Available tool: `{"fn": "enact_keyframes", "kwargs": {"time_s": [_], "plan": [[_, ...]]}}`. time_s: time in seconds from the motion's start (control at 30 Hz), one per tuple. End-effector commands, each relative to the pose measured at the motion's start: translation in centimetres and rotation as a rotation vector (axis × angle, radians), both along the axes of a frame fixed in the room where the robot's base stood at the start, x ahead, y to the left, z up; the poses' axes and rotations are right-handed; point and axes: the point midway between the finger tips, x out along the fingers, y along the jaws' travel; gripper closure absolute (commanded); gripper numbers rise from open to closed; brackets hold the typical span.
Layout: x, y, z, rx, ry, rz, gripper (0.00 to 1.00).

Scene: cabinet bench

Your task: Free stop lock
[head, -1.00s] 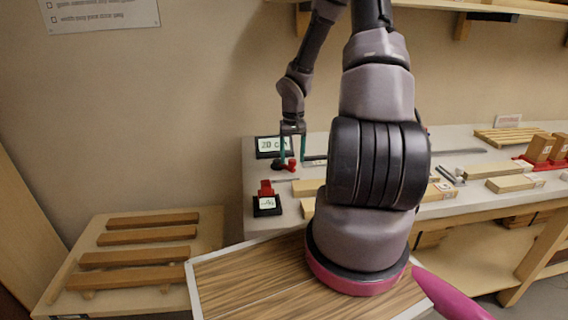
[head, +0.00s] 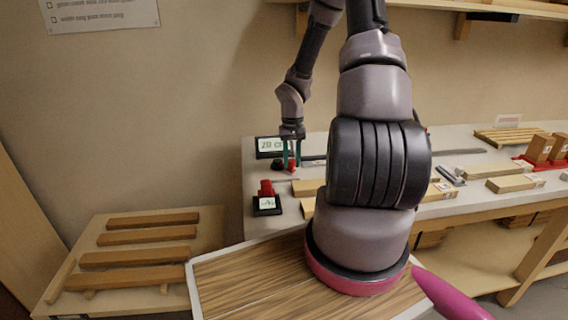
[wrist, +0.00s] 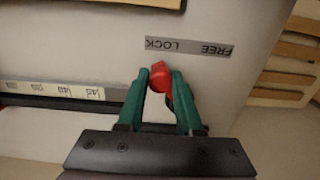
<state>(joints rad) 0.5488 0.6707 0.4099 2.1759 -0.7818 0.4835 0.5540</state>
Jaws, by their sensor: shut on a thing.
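The red stop lock lever (wrist: 159,77) stands between the green fingertips of my gripper (wrist: 157,82) in the wrist view. The fingers are closed on it. A grey label (wrist: 188,47) reading FREE and LOCK, upside down in this view, lies just beyond the lever. In the head view my gripper (head: 291,160) is low over the back left of the bench, at the red lever (head: 291,166) with its dark base. The fingers partly hide the lever there.
A display (head: 270,147) stands behind the lever, and a red piece on a black base (head: 267,203) stands in front. A ruled rail (wrist: 60,91) runs left in the wrist view. Wood pieces (head: 307,187) lie on the bench. A slatted rack (head: 140,245) is at left.

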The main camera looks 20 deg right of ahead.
Motion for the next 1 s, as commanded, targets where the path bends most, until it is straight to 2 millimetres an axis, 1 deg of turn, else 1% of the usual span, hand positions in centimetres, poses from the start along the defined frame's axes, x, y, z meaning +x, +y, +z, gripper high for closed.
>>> {"fn": "enact_keyframes", "kwargs": {"time_s": [0.3,0.73,1.0], "plan": [[-0.3,1.7,0.0,0.001,-0.001,0.003,0.81],[-0.3,2.0,0.0,0.000,-0.002,0.003,0.81],[-0.1,3.4,0.0,0.000,-0.002,0.003,0.81]]}}
